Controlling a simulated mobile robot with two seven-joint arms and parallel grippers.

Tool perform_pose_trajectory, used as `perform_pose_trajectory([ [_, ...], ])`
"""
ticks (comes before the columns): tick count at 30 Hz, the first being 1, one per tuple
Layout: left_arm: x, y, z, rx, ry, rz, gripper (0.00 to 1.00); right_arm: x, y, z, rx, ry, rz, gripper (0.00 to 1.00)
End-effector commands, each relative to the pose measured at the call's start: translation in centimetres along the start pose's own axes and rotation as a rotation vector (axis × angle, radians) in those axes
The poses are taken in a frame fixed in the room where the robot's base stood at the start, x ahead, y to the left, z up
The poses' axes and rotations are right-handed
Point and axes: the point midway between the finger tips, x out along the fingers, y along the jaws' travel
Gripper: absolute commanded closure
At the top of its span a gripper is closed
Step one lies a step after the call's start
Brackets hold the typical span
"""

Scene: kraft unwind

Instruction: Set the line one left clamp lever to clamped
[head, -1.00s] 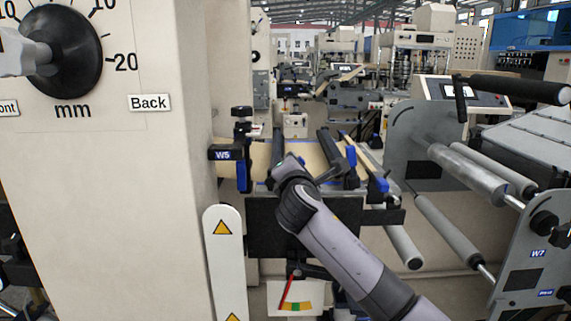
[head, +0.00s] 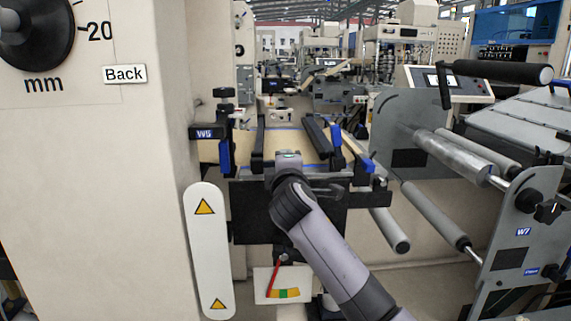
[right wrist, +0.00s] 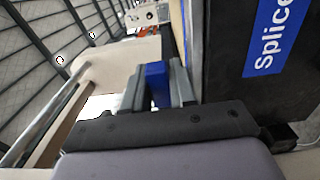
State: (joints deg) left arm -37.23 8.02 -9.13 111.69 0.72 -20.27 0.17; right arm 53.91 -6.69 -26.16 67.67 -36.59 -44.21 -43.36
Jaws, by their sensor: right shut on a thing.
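The splice table (head: 291,149) carries two dark clamp bars, a left clamp bar (head: 258,142) and a right clamp bar (head: 317,136). My right gripper (head: 288,157) is at the front of the table, just right of the left bar's near end. In the right wrist view its grey fingers are shut on a blue lever piece (right wrist: 156,84), which I take to be the left clamp lever. In the head view the gripper hides that lever, so its angle is unclear. My left gripper is out of view.
The W5 bracket (head: 206,132) and a tall machine panel (head: 110,150) stand to the left. Rollers (head: 460,158) and the W7 side plate (head: 525,230) stand to the right. A dark plate with a Splice label (right wrist: 270,40) is close beside the gripper.

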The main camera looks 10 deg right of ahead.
Motion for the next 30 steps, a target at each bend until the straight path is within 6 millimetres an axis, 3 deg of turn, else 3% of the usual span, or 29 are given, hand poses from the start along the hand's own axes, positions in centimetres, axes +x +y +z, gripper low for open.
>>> perform_pose_trajectory([
  [15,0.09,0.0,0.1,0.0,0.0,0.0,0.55,0.0,-0.22,0.0,0.029,0.0,-0.004,1.0],
  [16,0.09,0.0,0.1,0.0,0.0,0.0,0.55,0.0,-0.23,0.0,0.029,0.0,-0.004,0.67],
  [18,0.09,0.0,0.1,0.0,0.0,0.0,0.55,0.0,-0.23,0.0,0.027,0.0,-0.003,0.53],
  [30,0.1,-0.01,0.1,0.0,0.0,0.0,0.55,-0.42,-0.22,-0.02,0.022,0.0,-0.001,0.53],
])
